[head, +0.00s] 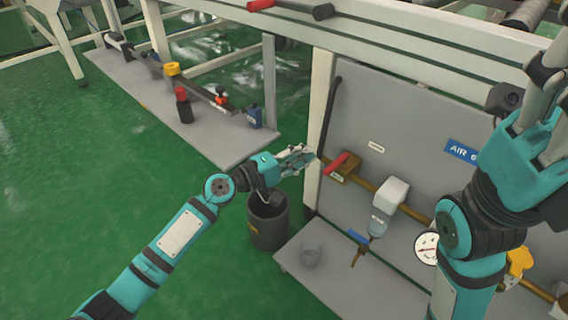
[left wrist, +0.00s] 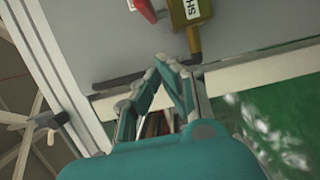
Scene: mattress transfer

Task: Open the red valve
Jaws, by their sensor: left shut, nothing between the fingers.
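The red valve handle (head: 336,163) sits on a brass valve body (head: 347,172) on the pipe along the grey panel. In the left wrist view, the red handle (left wrist: 146,9) and the brass body (left wrist: 190,13) with a white label are at the top, partly cut off. My left gripper (head: 311,156) is shut and empty, just left of the red handle. Its closed fingers (left wrist: 172,66) in the left wrist view point toward the valve, with a visible gap. My right gripper (head: 548,88) is raised at the upper right, partly out of frame, its fingertips unclear.
A black bin (head: 268,222) stands below my left gripper. A white box-shaped unit (head: 390,193), a gauge (head: 427,247) and a yellow fitting (head: 518,262) sit along the pipe. A table frame beam (head: 420,28) crosses above. Green floor (head: 90,180) is open at left.

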